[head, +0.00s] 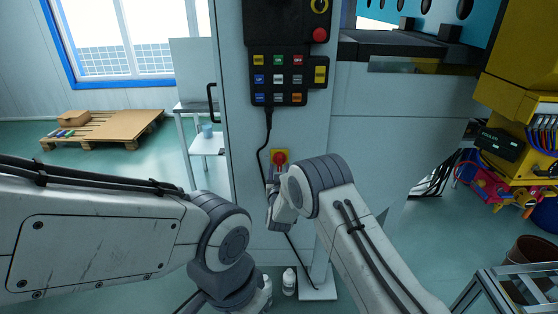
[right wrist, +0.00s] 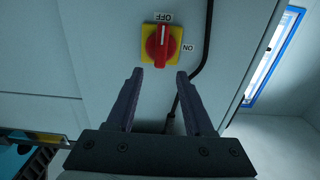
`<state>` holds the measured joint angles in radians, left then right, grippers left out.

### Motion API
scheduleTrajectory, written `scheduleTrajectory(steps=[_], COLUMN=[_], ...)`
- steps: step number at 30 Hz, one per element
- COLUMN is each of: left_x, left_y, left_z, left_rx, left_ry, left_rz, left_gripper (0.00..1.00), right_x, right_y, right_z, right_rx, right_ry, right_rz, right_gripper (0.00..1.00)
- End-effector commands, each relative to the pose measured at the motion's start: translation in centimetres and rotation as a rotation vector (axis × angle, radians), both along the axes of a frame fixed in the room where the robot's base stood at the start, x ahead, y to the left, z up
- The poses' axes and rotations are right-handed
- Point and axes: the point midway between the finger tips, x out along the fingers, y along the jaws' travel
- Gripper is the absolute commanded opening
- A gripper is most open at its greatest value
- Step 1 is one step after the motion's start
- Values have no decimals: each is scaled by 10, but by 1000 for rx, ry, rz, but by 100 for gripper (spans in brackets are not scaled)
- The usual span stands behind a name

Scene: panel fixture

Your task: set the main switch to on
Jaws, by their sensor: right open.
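The main switch (right wrist: 161,46) is a red rotary knob on a yellow square plate on the pale cabinet front. In the right wrist view its handle and white mark point at the OFF label (right wrist: 163,17); the ON label (right wrist: 188,48) is to the right of the plate. It also shows in the head view (head: 280,157), below the button panel. My right gripper (right wrist: 159,71) is open and empty, its fingertips just short of the plate, one to each side of the knob. In the head view my right wrist partly hides it. My left arm enters from the left; its gripper is not clearly visible.
A black button panel (head: 286,78) hangs above the switch. A black cable (right wrist: 201,60) runs down beside the switch. A door handle (head: 211,103) is at the left edge of the cabinet. A white bottle (head: 289,281) stands on the floor below.

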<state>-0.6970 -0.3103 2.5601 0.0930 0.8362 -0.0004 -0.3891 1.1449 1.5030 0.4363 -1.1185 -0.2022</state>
Motion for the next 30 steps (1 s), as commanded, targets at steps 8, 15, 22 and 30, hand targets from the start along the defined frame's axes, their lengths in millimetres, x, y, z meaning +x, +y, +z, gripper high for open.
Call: scheduleTrajectory(steps=[8, 15, 22, 30], left_x=[0, 0, 0, 0], left_y=[0, 0, 0, 0], left_z=[6, 7, 7, 7], left_rx=[0, 0, 0, 0], left_ry=[0, 0, 0, 0], left_rz=[0, 0, 0, 0], left_gripper=[50, 50, 50, 50], right_x=[37, 48, 49, 48], right_y=[-1, 0, 0, 1], right_z=[0, 0, 0, 0], right_rx=[1, 0, 0, 0], right_ry=[0, 2, 2, 2], right_rz=[-1, 0, 1, 1], right_gripper=[52, 52, 52, 0])
